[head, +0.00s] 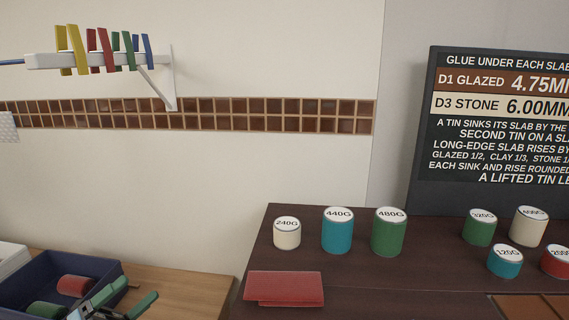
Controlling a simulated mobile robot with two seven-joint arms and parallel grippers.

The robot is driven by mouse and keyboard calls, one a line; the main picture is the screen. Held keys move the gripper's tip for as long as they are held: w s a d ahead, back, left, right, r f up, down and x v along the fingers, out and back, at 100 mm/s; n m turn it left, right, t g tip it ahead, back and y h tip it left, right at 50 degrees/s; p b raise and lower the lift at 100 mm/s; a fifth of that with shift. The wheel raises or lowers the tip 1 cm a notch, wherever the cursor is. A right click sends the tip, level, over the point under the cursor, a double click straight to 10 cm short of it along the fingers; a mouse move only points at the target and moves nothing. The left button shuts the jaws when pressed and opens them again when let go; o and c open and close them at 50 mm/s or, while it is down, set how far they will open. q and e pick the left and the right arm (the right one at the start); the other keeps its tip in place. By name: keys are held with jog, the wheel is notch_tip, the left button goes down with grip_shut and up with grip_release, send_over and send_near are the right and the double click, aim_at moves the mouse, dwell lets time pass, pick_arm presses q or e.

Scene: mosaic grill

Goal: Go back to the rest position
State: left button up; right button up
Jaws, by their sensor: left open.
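My left gripper (125,299) shows at the bottom left, with green fingers spread apart and nothing visible between them. It is at the right end of a dark blue bin (100,267) in the picture; I cannot tell its height above it. The bin holds a red cylinder (74,286) and a green cylinder (45,309). My right gripper is out of view.
A dark counter (380,280) carries a cream tin (287,236), a blue tin (337,234), a green tin (388,236), more tins at right and red slabs (285,288). A sign (495,130) stands behind. Coloured clips hang on a wall rack (90,60). Wooden surface (185,290) is clear.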

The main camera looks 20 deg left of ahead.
pick_arm(q)
jog(key=s+d+f+n+g+y+p, duration=0.2)
jog(key=s+d+f+n+y+p, duration=0.4)
jog(key=n, duration=0.3)
jog(key=s+d+f+n+g+y+p, duration=0.2)
jog(key=s+d+f+n+y+p, duration=0.2)
jog(key=s+d+n+p, duration=0.35)
jog(key=s+d+r+n+g+p, duration=0.2)
jog(key=s+d, duration=0.4)
jog(key=s, duration=0.3)
jog(key=s+d+r+n+g+p, duration=0.2)
jog(key=s+d+n+g+p, duration=0.3)
jog(key=s, duration=0.4)
jog(key=shift+d+n+p, duration=0.6)
jog(key=shift+n+p, duration=0.3)
jog(key=shift+n, duration=0.25)
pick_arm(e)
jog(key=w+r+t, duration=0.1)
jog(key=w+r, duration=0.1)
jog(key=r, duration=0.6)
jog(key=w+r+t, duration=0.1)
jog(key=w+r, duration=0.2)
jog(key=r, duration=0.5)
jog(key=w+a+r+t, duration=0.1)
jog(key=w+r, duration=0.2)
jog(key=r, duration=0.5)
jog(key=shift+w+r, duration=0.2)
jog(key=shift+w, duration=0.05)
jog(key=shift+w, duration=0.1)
